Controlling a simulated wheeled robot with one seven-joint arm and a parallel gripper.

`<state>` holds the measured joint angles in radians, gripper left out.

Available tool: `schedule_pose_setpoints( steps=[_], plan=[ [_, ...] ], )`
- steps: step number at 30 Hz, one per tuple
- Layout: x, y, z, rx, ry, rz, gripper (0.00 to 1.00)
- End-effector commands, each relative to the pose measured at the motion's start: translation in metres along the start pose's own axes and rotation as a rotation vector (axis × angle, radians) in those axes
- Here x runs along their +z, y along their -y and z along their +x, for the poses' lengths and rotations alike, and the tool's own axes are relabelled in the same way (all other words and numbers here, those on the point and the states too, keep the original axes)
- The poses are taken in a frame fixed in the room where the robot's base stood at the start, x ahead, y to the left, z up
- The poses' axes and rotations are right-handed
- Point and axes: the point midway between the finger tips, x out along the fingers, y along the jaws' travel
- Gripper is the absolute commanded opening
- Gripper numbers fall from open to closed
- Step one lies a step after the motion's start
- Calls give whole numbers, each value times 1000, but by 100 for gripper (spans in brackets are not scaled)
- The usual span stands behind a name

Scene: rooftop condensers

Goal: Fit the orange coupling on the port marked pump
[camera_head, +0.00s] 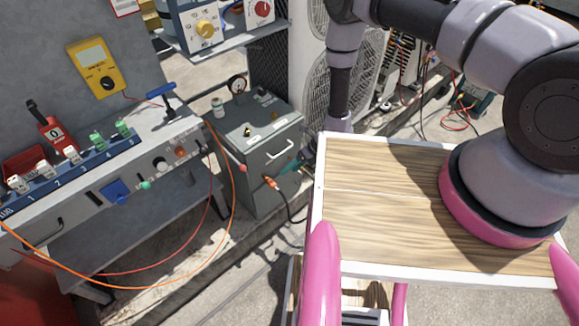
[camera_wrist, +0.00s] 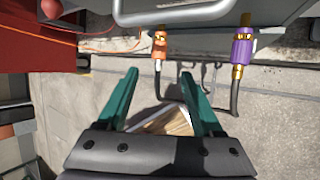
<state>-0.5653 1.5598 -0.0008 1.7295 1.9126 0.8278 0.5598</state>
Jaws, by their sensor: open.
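The orange coupling (camera_head: 270,183) is at the front of the grey cabinet (camera_head: 262,165), below its handle, with a black hose hanging from it. In the wrist view the orange coupling (camera_wrist: 159,47) is ahead of and between my open fingertips, apart from both. My gripper (camera_wrist: 159,72) has two green fingers with nothing held; its teal fingers (camera_head: 293,166) show partly in the head view. A purple coupling (camera_wrist: 242,48) is to the right of the orange one, with a black hose below. No label reading pump is legible in either view.
A round gauge (camera_head: 238,85) stands on the cabinet top. A red knob (camera_head: 243,168) is on its front left. At left is a bench (camera_head: 120,165) with numbered slots and orange and red cables draped low. A condenser unit (camera_head: 308,60) stands behind. Concrete floor is open below.

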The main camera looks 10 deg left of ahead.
Motion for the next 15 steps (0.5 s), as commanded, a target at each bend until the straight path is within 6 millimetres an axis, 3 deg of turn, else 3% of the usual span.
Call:
schedule_pose_setpoints(
  steps=[15],
  plan=[
    [-1, -1, 83, 2, -1, -3, 68]
  ],
)
